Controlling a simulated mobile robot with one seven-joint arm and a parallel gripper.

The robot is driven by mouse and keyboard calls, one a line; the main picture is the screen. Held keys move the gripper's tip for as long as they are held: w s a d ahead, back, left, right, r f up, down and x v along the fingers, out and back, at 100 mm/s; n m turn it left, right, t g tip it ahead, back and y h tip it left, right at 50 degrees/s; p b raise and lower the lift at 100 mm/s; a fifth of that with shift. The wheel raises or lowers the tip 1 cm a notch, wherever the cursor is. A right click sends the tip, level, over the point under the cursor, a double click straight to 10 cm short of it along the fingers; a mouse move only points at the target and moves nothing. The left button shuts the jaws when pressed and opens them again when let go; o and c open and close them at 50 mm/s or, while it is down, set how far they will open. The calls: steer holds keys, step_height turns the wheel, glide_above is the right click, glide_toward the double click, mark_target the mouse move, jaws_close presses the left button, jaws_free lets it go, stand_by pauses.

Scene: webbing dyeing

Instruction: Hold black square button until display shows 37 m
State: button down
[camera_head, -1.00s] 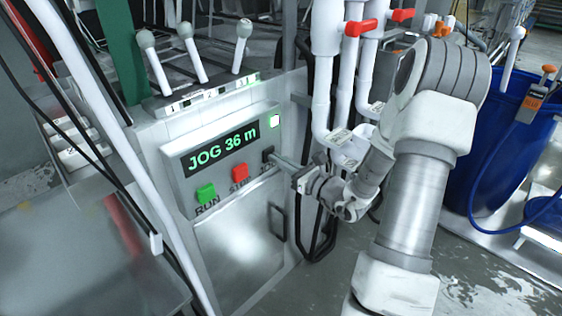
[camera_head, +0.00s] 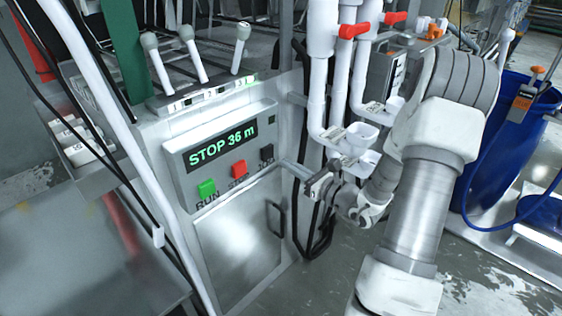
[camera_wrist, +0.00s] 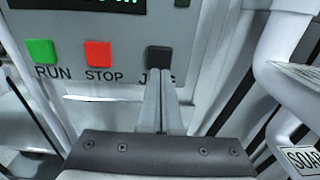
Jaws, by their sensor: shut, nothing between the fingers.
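The control panel's display (camera_head: 219,145) reads "STOP 36 m" in green in the head view. The black square button (camera_head: 267,152), labelled JOG, sits at the panel's right, beside the red STOP button (camera_head: 239,167) and the green RUN button (camera_head: 207,187). My gripper (camera_head: 285,163) is shut and empty, its fingertips just off the black button to the right and slightly low. In the wrist view the fingertips (camera_wrist: 160,80) point at the lower part of the black button (camera_wrist: 159,58) and hide part of the JOG label. A small gap appears between them.
White pipes with red valve handles (camera_head: 352,30) and white cups (camera_head: 361,138) stand close right of the panel. Three levers (camera_head: 192,52) rise above it. A cabinet door with a black handle (camera_head: 276,219) is below. A blue barrel (camera_head: 505,150) stands far right.

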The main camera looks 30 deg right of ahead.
steer(key=p+v, duration=0.1)
steer(key=v, duration=0.7)
steer(key=shift+s+d, duration=0.25)
steer(key=shift+d, duration=0.05)
